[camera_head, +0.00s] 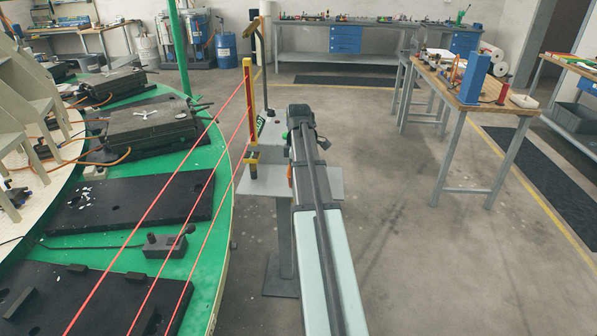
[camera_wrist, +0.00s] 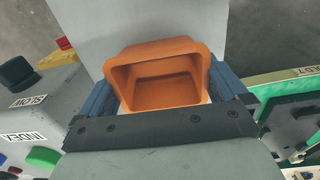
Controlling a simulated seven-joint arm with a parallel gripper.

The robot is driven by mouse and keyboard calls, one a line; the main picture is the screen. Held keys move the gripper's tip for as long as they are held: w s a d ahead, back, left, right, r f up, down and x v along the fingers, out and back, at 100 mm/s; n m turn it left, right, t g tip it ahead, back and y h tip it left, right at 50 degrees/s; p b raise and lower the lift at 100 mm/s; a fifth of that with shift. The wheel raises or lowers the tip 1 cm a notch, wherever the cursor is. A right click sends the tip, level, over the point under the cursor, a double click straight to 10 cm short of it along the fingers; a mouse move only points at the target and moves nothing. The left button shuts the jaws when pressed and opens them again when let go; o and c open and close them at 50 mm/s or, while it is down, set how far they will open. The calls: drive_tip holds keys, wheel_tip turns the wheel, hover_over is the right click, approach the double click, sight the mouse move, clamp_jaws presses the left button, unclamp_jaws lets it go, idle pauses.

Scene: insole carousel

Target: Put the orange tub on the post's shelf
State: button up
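The orange tub (camera_wrist: 165,92) sits between the two blue fingers of my gripper (camera_wrist: 162,80) in the wrist view, its open mouth towards the camera and its inside empty. The fingers lie against its two sides. The post's shelf (camera_wrist: 135,18) is the grey plate behind and below the tub. In the head view the shelf (camera_head: 328,182) shows on both sides of my arm, and only a small orange piece of the tub (camera_head: 291,175) shows at the arm's left edge. I cannot tell whether the tub's base touches the shelf.
A control box (camera_wrist: 45,108) with labels and a green button stands beside the gripper on the left. A yellow upright (camera_head: 248,110) with red lines stands left of my arm. The green carousel (camera_head: 215,220) with black fixtures fills the left. Open floor and a workbench (camera_head: 480,95) lie right.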

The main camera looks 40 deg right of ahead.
drive_tip(key=shift+r, duration=0.1)
wheel_tip(320, 180, up, 12)
idle(0.8)
